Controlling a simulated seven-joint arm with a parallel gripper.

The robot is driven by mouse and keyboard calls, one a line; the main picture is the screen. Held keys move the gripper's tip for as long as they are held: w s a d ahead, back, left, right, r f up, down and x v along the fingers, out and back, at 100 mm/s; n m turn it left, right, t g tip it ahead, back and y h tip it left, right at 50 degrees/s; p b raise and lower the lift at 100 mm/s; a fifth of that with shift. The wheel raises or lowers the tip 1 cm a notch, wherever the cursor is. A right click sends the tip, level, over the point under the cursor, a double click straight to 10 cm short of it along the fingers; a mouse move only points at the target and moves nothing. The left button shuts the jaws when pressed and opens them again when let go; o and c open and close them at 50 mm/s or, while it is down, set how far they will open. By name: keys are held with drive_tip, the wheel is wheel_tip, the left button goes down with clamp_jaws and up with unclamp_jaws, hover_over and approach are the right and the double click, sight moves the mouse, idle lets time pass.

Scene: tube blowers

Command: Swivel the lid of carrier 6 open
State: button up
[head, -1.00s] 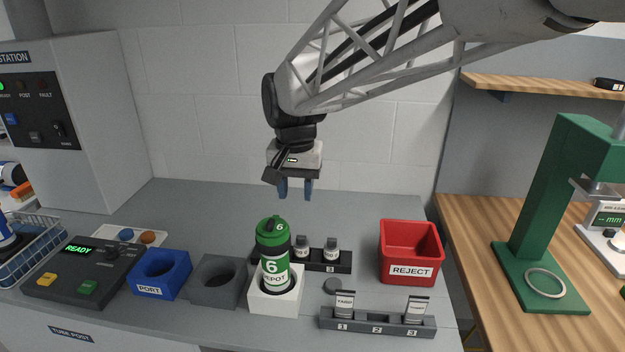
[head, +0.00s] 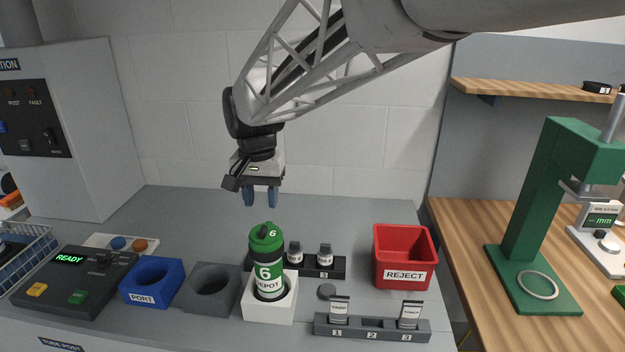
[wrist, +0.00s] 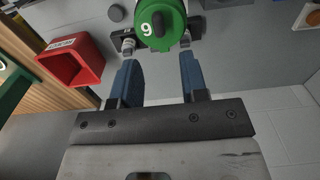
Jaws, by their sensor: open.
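Carrier 6 (head: 269,275) stands upright in a white square holder (head: 257,308). It is a green and black bottle with a white band marked 6 and DEPOT. Its green lid (head: 266,237) sits on top, marked 6, and appears closed. My gripper (head: 261,197) is open and empty, with blue fingers pointing down. It hangs above the lid and appears slightly behind it. In the wrist view the green lid (wrist: 160,22) shows beyond the gap between the fingertips (wrist: 158,62), not touching them.
A black rack (head: 335,268) with small vials stands close behind the carrier. A grey holder (head: 195,307) and a blue PORT block (head: 140,294) are at left. A red REJECT bin (head: 405,247) and a numbered rack (head: 372,337) are at right.

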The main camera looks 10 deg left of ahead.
sight(264, 225)
drive_tip(key=shift+f, duration=3.45)
clamp_jaws()
